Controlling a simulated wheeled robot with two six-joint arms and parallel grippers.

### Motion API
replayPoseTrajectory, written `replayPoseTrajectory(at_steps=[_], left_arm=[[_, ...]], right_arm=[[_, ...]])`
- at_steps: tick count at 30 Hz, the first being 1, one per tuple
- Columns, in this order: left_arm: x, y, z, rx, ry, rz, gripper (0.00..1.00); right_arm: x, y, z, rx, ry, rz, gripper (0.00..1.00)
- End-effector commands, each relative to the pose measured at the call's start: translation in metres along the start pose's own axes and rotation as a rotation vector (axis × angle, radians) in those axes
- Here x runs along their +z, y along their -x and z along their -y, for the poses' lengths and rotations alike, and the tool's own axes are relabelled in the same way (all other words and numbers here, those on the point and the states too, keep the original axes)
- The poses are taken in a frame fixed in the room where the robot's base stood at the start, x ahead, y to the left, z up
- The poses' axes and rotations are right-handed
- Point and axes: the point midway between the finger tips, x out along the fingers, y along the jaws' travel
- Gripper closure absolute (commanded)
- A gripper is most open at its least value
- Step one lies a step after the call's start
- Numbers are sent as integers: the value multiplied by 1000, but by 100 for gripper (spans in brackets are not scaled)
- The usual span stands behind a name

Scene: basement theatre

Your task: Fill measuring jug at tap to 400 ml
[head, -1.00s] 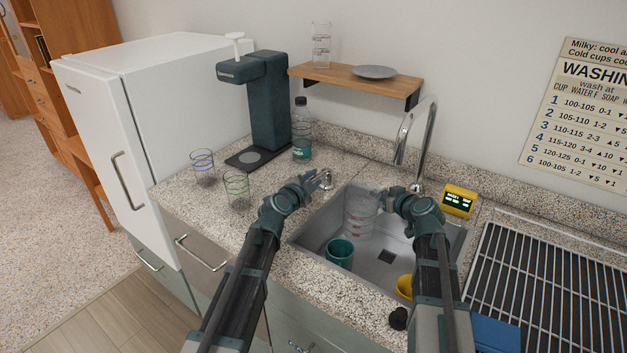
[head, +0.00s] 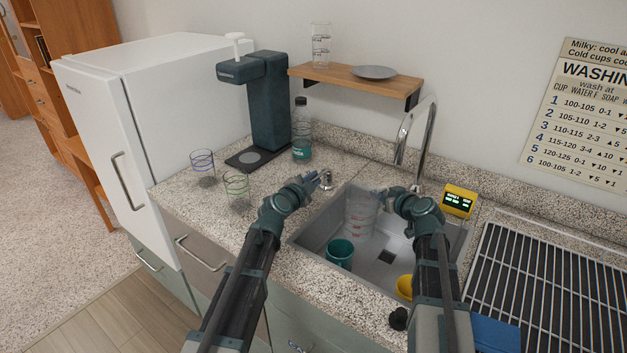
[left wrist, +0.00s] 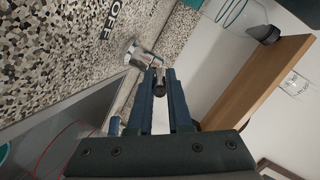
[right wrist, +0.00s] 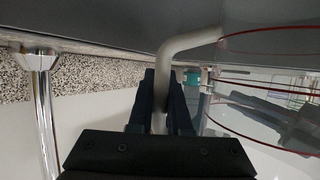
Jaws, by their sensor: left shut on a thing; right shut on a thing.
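The clear measuring jug (head: 359,218) with red markings is at the back of the sink. Its pale handle (right wrist: 178,45) is between the fingers of my right gripper (head: 384,196), which is shut on it. The jug's red-lined wall (right wrist: 265,90) fills the right of the right wrist view. The tall chrome tap (head: 402,140) curves beside the jug. My left gripper (head: 313,181) is shut on the lever of the small metal tap control (head: 327,181), which also shows in the left wrist view (left wrist: 137,55). I cannot make out any water level.
A teal cup (head: 340,254) and a yellow cup (head: 404,288) are in the sink (head: 383,275). A yellow display box (head: 459,201) stands right of the tap; its text is unreadable. Two glasses, a bottle (head: 301,135) and a dark green dispenser (head: 268,100) are on the left counter.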

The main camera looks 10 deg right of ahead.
Motion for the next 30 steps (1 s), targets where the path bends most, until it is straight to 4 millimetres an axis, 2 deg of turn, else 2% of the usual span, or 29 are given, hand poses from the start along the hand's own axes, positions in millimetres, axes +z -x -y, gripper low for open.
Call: replayPoseTrajectory(at_steps=[18, 30], left_arm=[[2, 0, 0, 10, -3, -7, 100], [17, -7, 10, 130, -54, -197, 100]], right_arm=[[0, 0, 0, 0, -1, 0, 100], [0, 0, 0, 0, -1, 0, 100]])
